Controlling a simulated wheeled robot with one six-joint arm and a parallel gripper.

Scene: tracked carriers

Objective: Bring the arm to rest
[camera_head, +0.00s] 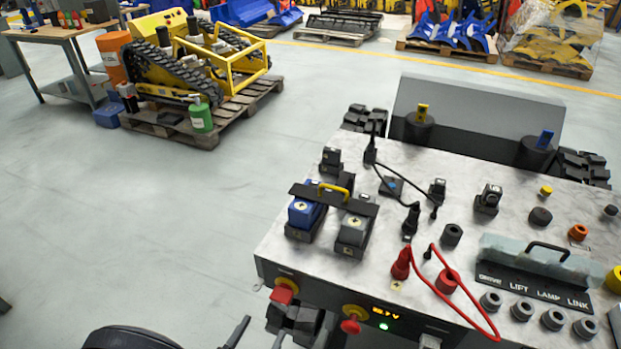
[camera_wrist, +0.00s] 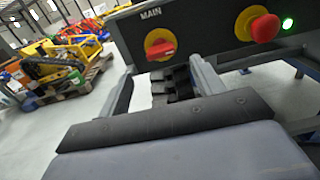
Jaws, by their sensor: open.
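My gripper (camera_wrist: 163,78) shows in the wrist view with its two grey fingers apart and nothing held between them. In the head view, its finger ends show at the bottom edge (camera_head: 258,330), low in front of the console. The red main switch (camera_wrist: 160,47) on its yellow disc is just beyond and above the fingers; in the head view it is on the console's front left (camera_head: 283,292). Its handle looks roughly level in the wrist view. I cannot tell whether a finger touches the front panel.
The marbled console top (camera_head: 285,235) carries blue and grey batteries, plugs and a red cable. A red stop button (camera_head: 350,326) and a lit green lamp (camera_head: 383,326) are on its front. Open floor (camera_head: 150,240) lies left. A yellow tracked machine (camera_head: 205,65) stands on a pallet behind.

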